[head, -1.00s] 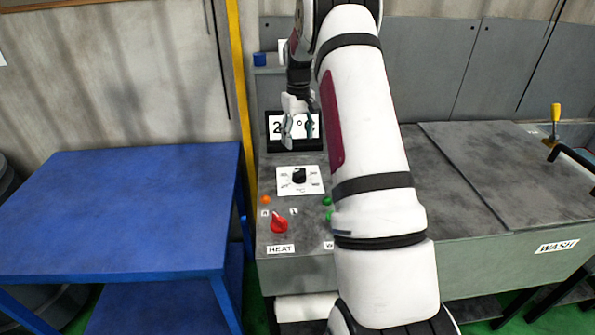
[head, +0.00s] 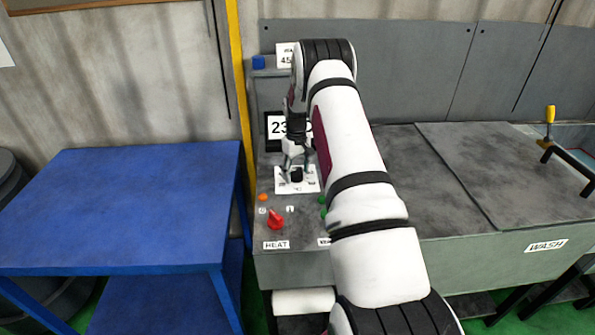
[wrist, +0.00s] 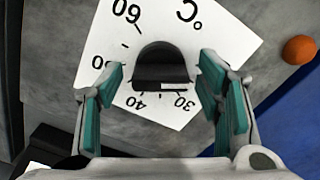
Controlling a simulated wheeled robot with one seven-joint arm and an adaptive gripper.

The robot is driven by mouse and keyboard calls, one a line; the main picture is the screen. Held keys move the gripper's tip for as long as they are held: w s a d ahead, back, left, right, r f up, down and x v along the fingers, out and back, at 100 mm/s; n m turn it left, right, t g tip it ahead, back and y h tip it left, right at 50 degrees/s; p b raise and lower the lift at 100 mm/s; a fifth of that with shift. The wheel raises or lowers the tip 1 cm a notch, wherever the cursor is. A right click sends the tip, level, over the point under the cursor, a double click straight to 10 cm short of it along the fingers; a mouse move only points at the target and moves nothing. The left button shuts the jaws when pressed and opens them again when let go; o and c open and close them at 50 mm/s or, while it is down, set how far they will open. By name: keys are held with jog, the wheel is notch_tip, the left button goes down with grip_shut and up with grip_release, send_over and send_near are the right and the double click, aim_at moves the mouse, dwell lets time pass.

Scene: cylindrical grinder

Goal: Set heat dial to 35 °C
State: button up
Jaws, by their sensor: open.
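The heat dial is a black knob (wrist: 163,68) on a white scale plate (wrist: 225,38) in the wrist view. The marks 30, 40 and 60 and a °C sign show on the plate. A white line on the knob lies near the 30 and 40 marks; its exact reading I cannot tell. My gripper (wrist: 165,95) is open, with one teal-padded finger on each side of the knob. In the head view my gripper (head: 296,166) is over the dial plate (head: 311,185), and the knob (head: 296,175) shows partly between the fingers.
A red HEAT switch (head: 275,219) and an orange lamp (head: 263,197) sit in front of the dial. A blue table (head: 110,210) stands at the left.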

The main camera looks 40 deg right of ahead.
jog(key=shift+f, duration=0.15)
jog(key=shift+c, duration=0.6)
jog(key=c, duration=1)
jog(key=shift+m+b, duration=0.3)
